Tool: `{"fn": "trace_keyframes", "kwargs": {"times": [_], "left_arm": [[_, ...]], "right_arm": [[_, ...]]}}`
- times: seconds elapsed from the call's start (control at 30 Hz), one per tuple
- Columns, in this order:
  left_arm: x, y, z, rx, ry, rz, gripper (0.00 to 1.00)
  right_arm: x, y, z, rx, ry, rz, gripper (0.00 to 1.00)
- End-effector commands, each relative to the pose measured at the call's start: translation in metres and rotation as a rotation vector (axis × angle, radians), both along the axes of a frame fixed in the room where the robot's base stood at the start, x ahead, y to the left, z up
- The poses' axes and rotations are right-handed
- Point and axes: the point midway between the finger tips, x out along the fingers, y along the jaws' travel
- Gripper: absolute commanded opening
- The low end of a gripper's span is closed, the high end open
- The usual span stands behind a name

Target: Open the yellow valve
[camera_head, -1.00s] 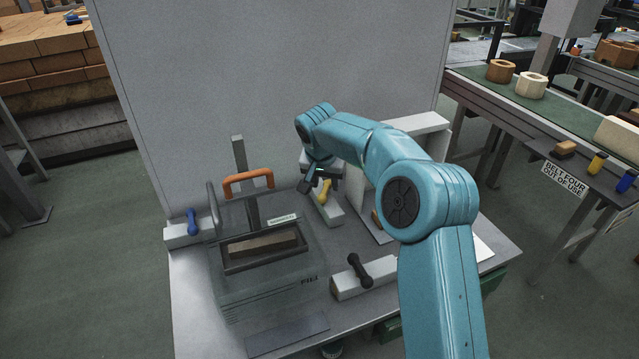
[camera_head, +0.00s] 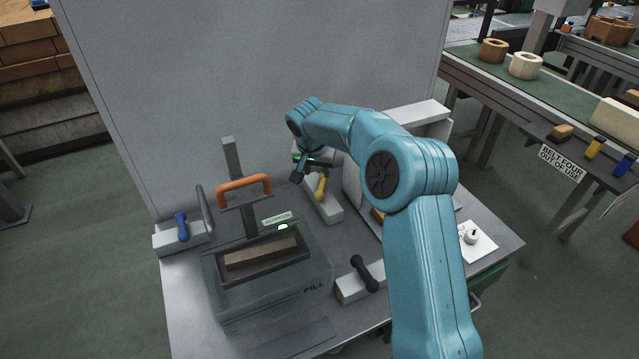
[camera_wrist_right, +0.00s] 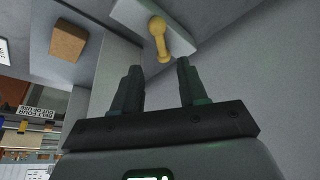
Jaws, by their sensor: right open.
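The yellow valve (camera_head: 321,187) is a small yellow handle on a pale block (camera_head: 329,208) at the back of the metal table. In the right wrist view the yellow valve (camera_wrist_right: 159,39) lies just beyond the fingertips, roughly in line with the gap between them. My right gripper (camera_head: 305,176) hangs beside the valve's upper left in the head view. In the right wrist view the right gripper (camera_wrist_right: 160,66) is open with nothing between its fingers, apart from the valve. My left gripper is out of view.
A clear box (camera_head: 265,290) with an orange handle (camera_head: 244,184) stands left of the valve. A blue valve (camera_head: 182,226) is at the far left and a black valve (camera_head: 363,273) at the front. A grey panel (camera_head: 250,70) stands behind. A brown block (camera_wrist_right: 68,40) shows in the wrist view.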

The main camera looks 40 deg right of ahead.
Motion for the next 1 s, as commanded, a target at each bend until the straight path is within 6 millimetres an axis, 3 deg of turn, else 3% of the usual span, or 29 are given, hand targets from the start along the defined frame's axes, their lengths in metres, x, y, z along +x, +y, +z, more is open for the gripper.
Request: {"fn": "trace_keyframes", "kwargs": {"times": [0.2,0.43,0.6,0.9,1.0], "left_arm": [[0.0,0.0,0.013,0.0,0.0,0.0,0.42],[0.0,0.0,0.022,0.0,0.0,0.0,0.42],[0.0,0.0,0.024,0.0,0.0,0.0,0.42],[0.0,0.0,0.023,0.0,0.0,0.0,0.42],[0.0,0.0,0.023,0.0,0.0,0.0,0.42]], "right_arm": [[0.011,-0.017,-0.048,0.002,0.005,-0.001,0.43],[0.022,-0.03,-0.088,0.001,0.003,-0.001,0.43],[0.027,-0.035,-0.101,0.0,-0.002,-0.001,0.43],[0.028,-0.036,-0.104,0.0,0.0,0.0,0.43],[0.028,-0.036,-0.103,0.0,0.0,0.0,0.1]]}}
